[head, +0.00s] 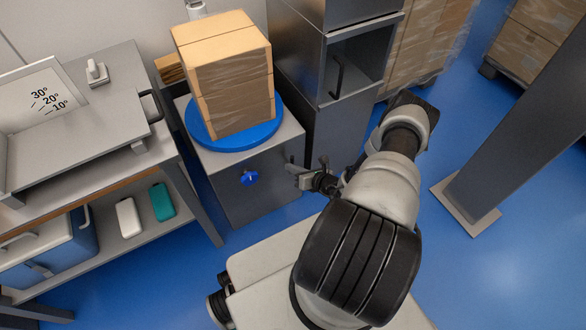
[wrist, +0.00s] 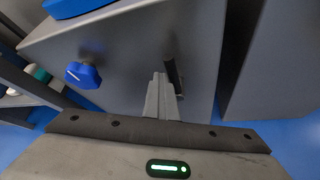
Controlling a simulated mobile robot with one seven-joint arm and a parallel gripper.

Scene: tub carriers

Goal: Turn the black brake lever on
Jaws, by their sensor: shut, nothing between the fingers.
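The black brake lever (wrist: 174,76) is on the grey front of the turntable cabinet, right of the blue knob. In the wrist view it looks like a short dark bar, close to upright and slightly tilted. In the head view it is small and partly hidden by my gripper. My gripper (wrist: 160,80) is shut and empty, its fingertips pointing at the cabinet front just left of the lever. I cannot tell whether they touch it. In the head view my gripper (head: 296,172) is at the cabinet's right side.
A blue knob (head: 249,178) sticks out of the cabinet (head: 228,197). On top, a blue turntable (head: 208,137) carries stacked cardboard boxes (head: 225,75). A tall grey cabinet (head: 318,110) stands close on the right, a workbench (head: 110,135) on the left. Blue floor lies open at right.

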